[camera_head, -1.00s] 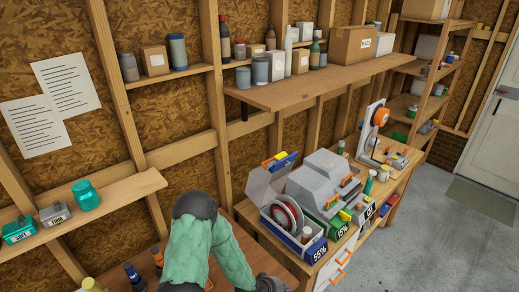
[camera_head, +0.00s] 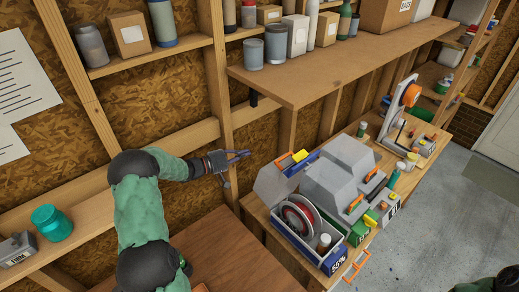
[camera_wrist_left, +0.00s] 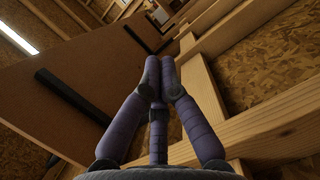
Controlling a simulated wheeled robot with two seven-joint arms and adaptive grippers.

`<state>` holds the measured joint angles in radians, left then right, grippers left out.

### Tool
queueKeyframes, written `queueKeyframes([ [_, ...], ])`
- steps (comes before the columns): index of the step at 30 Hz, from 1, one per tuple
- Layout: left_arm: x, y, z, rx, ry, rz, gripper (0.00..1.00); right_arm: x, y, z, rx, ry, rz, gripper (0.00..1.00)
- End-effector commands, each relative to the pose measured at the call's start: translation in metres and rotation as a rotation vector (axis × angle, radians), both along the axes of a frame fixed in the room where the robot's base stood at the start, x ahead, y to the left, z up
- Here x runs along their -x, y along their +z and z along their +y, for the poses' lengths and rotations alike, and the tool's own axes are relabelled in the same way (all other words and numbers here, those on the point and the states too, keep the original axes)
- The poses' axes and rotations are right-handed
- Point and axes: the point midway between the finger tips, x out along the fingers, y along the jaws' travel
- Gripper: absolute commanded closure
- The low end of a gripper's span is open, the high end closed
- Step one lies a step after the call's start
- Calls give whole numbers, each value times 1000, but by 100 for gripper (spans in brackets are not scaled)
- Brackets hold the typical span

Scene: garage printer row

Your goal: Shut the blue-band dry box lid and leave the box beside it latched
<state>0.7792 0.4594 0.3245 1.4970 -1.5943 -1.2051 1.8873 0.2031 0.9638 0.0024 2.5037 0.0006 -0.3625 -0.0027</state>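The blue-band dry box (camera_head: 296,244), marked 55%, stands on the bench with its grey lid (camera_head: 272,186) tipped up and back. A spool with red filament (camera_head: 298,215) and a pale jar show inside it. The green-band box (camera_head: 357,236) beside it has its grey lid (camera_head: 335,187) down; I cannot tell whether it is latched. My left gripper (camera_head: 245,154) is in the air, left of and above the raised lid, apart from it. The left wrist view shows its fingers (camera_wrist_left: 158,68) close together with nothing held; whether they are shut is unclear.
A wooden shelf (camera_head: 310,75) with jars and cartons overhangs behind the boxes. Wall studs stand close to my left gripper. A printer with an orange spool (camera_head: 411,95) stands farther along the bench. Bare brown tabletop (camera_head: 215,245) lies left of the boxes.

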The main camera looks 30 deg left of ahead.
Motion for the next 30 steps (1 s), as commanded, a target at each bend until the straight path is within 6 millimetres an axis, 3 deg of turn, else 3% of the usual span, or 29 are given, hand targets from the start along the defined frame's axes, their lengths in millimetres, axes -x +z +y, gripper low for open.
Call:
queueKeyframes([
  [17, -83, -7, -56, 2, -2, 1, 100, 0, 15, 0, 0, 1, 0, 100],
  [24, -70, -16, -81, 2, 1, 2, 100, 0, 22, 0, 0, 1, 0, 100],
  [30, -67, -18, -88, 0, 1, 1, 100, 0, 23, 0, 0, 1, 0, 100],
])
